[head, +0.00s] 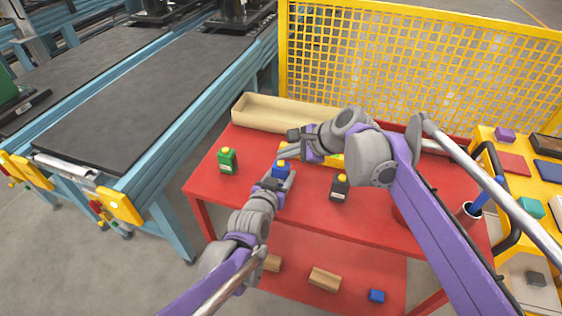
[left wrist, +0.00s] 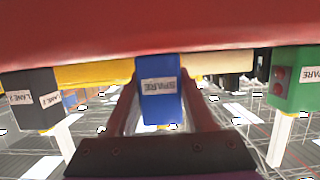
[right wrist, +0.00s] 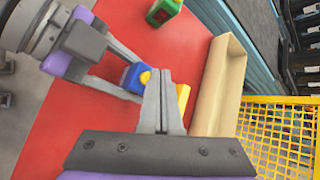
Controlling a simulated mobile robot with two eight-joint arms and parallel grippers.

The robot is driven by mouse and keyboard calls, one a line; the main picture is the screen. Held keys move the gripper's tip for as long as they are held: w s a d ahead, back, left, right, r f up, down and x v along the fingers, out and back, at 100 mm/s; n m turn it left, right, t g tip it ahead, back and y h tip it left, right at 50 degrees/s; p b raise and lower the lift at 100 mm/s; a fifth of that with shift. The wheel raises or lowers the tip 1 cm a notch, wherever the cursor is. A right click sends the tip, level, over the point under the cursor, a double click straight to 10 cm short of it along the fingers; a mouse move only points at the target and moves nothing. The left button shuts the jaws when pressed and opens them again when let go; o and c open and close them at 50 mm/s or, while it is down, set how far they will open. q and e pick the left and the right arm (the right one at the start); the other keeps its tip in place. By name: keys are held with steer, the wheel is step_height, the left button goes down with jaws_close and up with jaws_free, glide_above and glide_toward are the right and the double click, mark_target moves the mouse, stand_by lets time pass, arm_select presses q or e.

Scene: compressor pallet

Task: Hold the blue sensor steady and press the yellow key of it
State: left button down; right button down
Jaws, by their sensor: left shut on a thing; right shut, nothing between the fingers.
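The blue sensor (head: 281,172) is upright at the red table, with a yellow key on top. My left gripper (head: 272,184) is shut on its body; in the left wrist view the blue sensor (left wrist: 160,97) sits between the fingers, showing a "SPARE" label. In the right wrist view the blue sensor (right wrist: 130,80) shows its round yellow key (right wrist: 145,77). My right gripper (right wrist: 163,75) is shut and empty, its fingertips close beside the key in that view. I cannot tell whether they touch it. In the head view the right gripper (head: 286,153) is just above the sensor.
A green sensor (head: 228,161) stands left and a black sensor (head: 340,188) stands right on the red table (head: 300,213). A beige tray (head: 243,115) lies at the back, before a yellow mesh fence (head: 400,60). A yellow item shows partly behind my right arm.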

mark_target(285, 166)
steer(key=shift+f, duration=0.6)
stand_by(0.6)
steer(key=shift+r, duration=0.15)
stand_by(1.5)
steer(key=shift+r, duration=0.75)
steer(key=shift+r, duration=2.5)
arm_select(q)
steer(key=shift+c, duration=0.8)
jaws_free()
